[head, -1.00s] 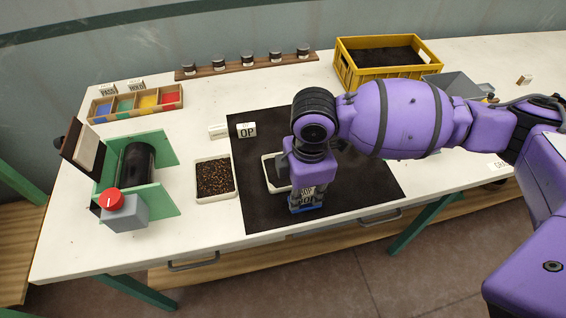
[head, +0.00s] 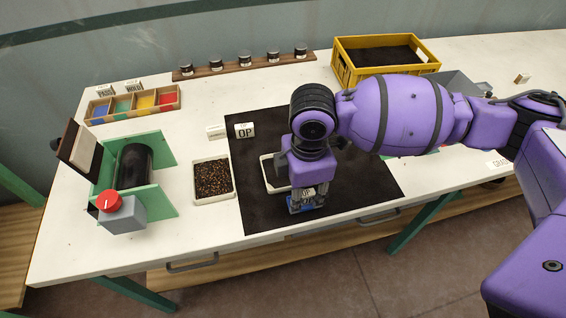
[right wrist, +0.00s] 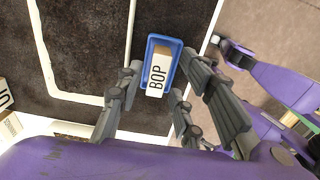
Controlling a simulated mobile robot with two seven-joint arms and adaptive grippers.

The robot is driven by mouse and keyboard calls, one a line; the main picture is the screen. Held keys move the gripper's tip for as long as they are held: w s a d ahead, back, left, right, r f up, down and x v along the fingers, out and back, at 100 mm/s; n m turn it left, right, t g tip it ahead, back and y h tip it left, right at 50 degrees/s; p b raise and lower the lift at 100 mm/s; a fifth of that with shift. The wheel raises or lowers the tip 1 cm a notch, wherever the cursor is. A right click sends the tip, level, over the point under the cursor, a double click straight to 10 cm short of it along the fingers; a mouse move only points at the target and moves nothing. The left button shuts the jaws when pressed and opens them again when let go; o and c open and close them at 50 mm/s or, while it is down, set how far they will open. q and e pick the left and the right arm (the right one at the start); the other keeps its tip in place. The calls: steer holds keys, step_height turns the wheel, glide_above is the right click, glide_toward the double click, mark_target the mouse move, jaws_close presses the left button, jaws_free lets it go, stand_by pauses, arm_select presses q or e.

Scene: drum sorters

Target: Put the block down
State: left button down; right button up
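In the head view the blue tray (head: 294,210) is near the mat's front edge, partly hidden by my right gripper (head: 306,202). In the right wrist view my right gripper (right wrist: 160,88) has its fingers apart, one on each side of the block, with a gap showing on both sides. My left gripper is not in the head view.
A larger white-rimmed tray (head: 268,178) is behind the gripper. To the left are a tray of dark beads (head: 212,180) and a green drum machine (head: 158,150) with a red knob. A yellow crate (head: 345,70) stands at the back. The mat's front right is bare.

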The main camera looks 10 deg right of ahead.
mark_target(303, 195)
step_height(303, 195, up, 12)
steer(key=p, duration=0.1)
stand_by(0.6)
